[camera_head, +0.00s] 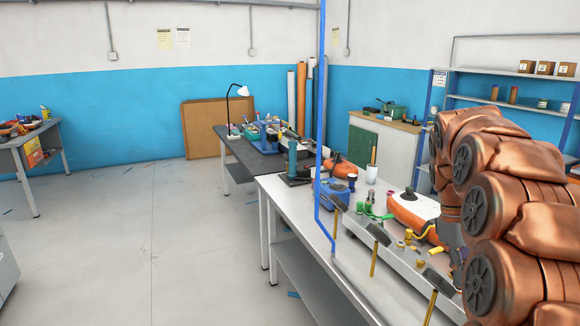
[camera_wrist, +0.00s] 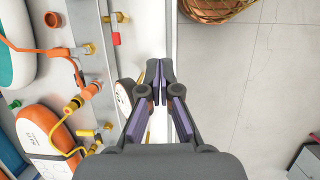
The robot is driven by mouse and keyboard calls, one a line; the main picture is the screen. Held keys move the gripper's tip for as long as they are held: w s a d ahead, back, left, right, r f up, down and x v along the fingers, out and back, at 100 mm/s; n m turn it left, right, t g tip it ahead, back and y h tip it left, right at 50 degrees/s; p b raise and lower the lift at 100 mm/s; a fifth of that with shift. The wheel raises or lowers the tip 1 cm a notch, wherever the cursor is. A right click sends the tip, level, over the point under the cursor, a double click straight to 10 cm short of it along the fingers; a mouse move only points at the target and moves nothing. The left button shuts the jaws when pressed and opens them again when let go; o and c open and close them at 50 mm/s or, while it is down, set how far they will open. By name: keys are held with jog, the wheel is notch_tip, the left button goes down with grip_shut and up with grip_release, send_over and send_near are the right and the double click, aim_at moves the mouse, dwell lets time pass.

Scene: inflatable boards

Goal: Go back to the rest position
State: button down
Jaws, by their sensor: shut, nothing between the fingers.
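My gripper (camera_wrist: 160,80) is shut and empty in the wrist view. Its fingertips meet above the edge of the workbench (camera_wrist: 189,170), with the floor to the right. In the head view, my copper-coloured arm fills the right side and hides the right part of the workbench (camera_head: 345,278). The gripper itself cannot be made out there.
Orange pump (camera_head: 412,212), blue box (camera_head: 333,194) and several valve fittings (camera_wrist: 85,92) crowd the workbench.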

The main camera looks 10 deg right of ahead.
jog(key=s+a+f+m+t, duration=0.1)
jog(key=s+a+f, duration=0.2)
jog(key=s+a, duration=0.9)
jog(key=s+a+f+m, duration=0.1)
jog(key=s+a+f, duration=0.2)
jog(key=s+a, duration=0.2)
jog(key=s+a+f+m+y, duration=0.1)
jog(key=s+a+f, duration=0.3)
jog(key=s, duration=0.3)
jog(key=shift+a+t, duration=0.3)
jog(key=shift+a, duration=0.4)
jog(key=shift+d+m, duration=0.1)
jog(key=shift+m, duration=0.2)
